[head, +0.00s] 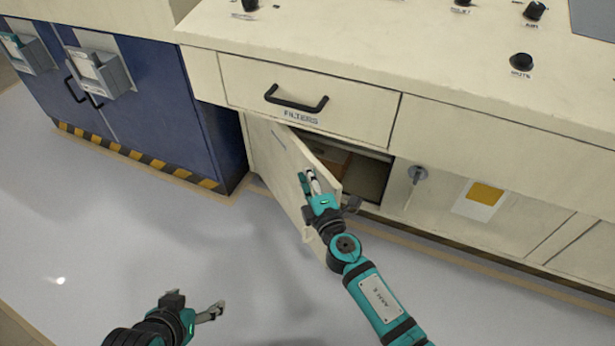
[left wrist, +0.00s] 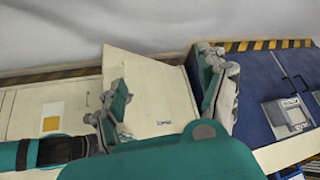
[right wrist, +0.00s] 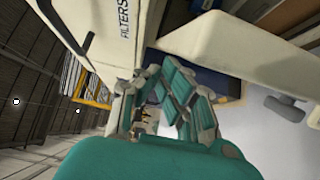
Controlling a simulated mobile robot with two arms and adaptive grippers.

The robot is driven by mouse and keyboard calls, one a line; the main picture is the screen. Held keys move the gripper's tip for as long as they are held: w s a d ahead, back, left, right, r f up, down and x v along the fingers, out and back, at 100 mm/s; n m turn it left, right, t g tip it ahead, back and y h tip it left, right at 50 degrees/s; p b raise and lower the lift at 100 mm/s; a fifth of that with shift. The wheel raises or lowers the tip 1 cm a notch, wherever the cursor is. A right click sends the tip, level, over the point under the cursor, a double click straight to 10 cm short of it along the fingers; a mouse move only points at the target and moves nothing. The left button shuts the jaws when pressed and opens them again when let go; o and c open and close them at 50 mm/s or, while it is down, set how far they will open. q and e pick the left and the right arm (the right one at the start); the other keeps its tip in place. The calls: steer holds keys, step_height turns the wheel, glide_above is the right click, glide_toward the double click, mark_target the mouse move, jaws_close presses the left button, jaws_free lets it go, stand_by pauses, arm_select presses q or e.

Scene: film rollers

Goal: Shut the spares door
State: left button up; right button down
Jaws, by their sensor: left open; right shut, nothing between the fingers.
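The cream spares door (head: 285,168) stands ajar under the FILTERS drawer, hinged at its left side. A dark gap with a brown item inside shows to its right. The door also shows in the left wrist view (left wrist: 150,75); its small label is too small to read. My right gripper (head: 308,182) is shut and empty, in front of the door near its free edge; I cannot tell if it touches. It fills the middle of the right wrist view (right wrist: 165,115). My left gripper (head: 200,305) is open and empty, low over the floor, away from the door.
The FILTERS drawer (head: 300,92) with a black handle is shut above. A closed panel (head: 440,200) with a grey latch (head: 417,174) and a yellow-marked label lies right. A blue cabinet (head: 150,110) stands left. The grey floor (head: 100,240) in front is clear.

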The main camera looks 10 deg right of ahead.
arm_select(q)
steer(key=w+d+r+t+h+b, duration=0.2)
steer(key=w+d+r+t+b, duration=0.1)
steer(key=w+r+t, duration=0.5)
step_height(320, 180, up, 2)
steer(key=shift+w+d+r+h, duration=0.1)
steer(key=shift+w+d+h, duration=0.2)
steer(key=shift+w+d, duration=0.35)
arm_select(e)
steer(key=w+d+n+g+y, duration=0.1)
steer(key=w+d+n+y, duration=0.1)
steer(key=w+d, duration=0.4)
steer(key=d+y, duration=0.1)
steer(key=d, duration=0.3)
steer(key=shift+d+n+y, duration=0.3)
steer(key=shift+d+y, duration=0.1)
arm_select(q)
steer(key=shift+a, duration=0.15)
